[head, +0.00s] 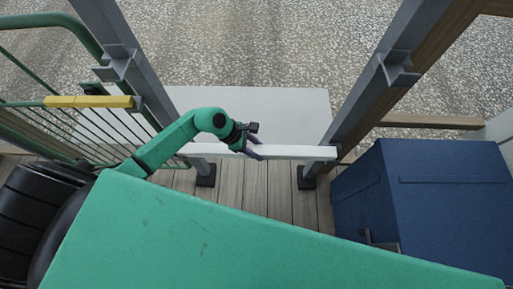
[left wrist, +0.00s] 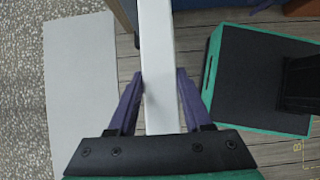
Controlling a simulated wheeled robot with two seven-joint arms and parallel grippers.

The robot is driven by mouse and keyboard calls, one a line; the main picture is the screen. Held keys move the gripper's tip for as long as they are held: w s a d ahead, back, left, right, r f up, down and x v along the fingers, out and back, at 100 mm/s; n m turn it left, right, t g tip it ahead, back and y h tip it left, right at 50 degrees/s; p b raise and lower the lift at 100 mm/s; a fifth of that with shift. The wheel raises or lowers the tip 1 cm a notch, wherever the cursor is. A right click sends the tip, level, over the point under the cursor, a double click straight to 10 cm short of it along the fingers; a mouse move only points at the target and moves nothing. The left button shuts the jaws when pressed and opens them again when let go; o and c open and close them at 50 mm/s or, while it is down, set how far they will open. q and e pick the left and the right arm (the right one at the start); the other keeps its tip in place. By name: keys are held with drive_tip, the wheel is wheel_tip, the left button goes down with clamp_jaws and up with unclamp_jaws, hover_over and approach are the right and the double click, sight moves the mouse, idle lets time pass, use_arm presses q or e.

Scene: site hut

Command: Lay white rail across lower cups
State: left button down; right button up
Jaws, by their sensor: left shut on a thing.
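The white rail (head: 290,152) runs level from the left grey post (head: 130,58) to the right grey post (head: 372,95) in the head view. My left gripper (head: 252,150) is shut on the rail near its middle. In the left wrist view the rail (left wrist: 157,60) passes between the two purple fingers of the gripper (left wrist: 160,100). The upper cups, left (head: 119,64) and right (head: 398,70), are empty. The lower cups are not clearly visible near the rail's ends, so I cannot tell whether the rail rests in them. My right gripper is out of view.
A blue box (head: 440,195) stands to the right of the right post. A green railing gate with a yellow bar (head: 90,101) is at the left. A pale slab (head: 270,110) lies beyond the posts on gravel. Wooden decking (head: 260,190) lies on the near side.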

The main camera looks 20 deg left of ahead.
use_arm(q)
drive_tip(key=shift+c, duration=1.2)
unclamp_jaws()
drive_tip(key=v, duration=1.4)
drive_tip(key=shift+r+p, duration=0.3)
drive_tip(key=shift+p, duration=0.1)
drive_tip(key=shift+s+a, duration=0.1)
